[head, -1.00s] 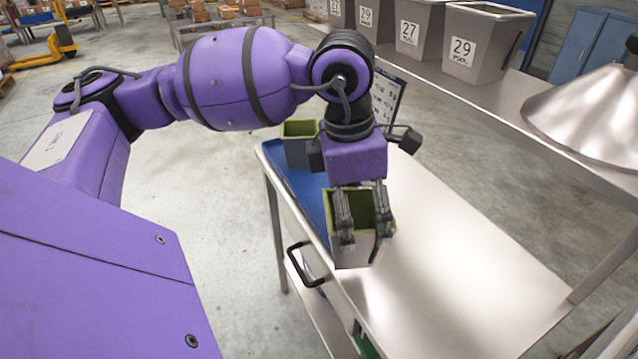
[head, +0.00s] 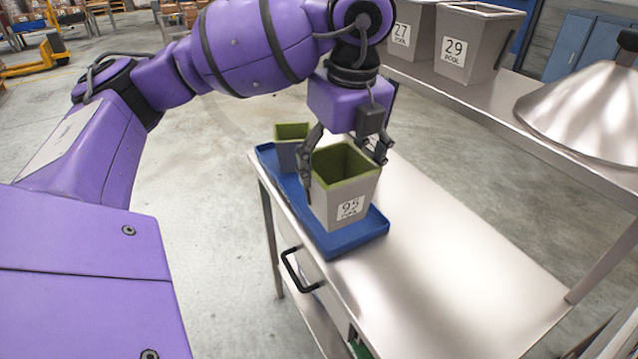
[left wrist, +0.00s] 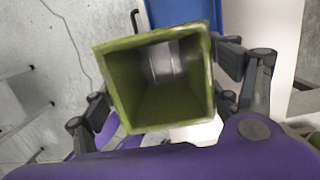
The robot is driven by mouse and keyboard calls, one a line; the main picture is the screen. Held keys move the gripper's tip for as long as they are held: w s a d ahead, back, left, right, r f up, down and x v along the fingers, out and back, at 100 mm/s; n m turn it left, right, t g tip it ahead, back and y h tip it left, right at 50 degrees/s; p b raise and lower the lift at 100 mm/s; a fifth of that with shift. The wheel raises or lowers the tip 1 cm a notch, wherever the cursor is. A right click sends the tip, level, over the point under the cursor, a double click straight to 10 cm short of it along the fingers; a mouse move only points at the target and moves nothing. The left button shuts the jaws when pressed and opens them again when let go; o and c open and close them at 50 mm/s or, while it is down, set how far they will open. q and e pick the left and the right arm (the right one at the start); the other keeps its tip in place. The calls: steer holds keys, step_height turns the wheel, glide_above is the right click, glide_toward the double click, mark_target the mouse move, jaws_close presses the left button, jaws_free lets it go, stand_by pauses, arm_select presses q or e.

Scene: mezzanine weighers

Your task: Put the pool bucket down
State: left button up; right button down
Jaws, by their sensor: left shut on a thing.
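In the left wrist view the bucket (left wrist: 112,85) shows from above, open and apparently empty, between the fingers. My right gripper is not in view.
Another grey bucket with a green inside (head: 291,152) stands at the tray's far end. The metal table (head: 450,265) is bare to the right of the tray. A raised shelf (head: 470,100) carries grey numbered buckets (head: 478,45) and a metal cone-shaped thing (head: 590,115).

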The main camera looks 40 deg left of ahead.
mark_target(336, 155)
arm_select(q)
steer(key=w+a+f, duration=0.1)
steer(key=w, duration=0.1)
steer(key=w+a+f, duration=0.1)
steer(key=w+a, duration=0.1)
steer(key=w+a+f, duration=0.1)
steer(key=w, duration=0.1)
steer(key=shift+w+a+f, duration=0.15)
steer(key=shift+a+f, duration=0.05)
steer(key=shift+a, duration=0.15)
steer(key=w+a+f, duration=0.3)
steer(key=w+f, duration=0.1)
steer(key=f, duration=0.5)
steer(key=shift+w+a, duration=0.2)
steer(key=shift+f, duration=0.1)
steer(key=shift+f, duration=0.15)
steer(key=o, duration=1.6)
steer(key=shift+c, duration=0.2)
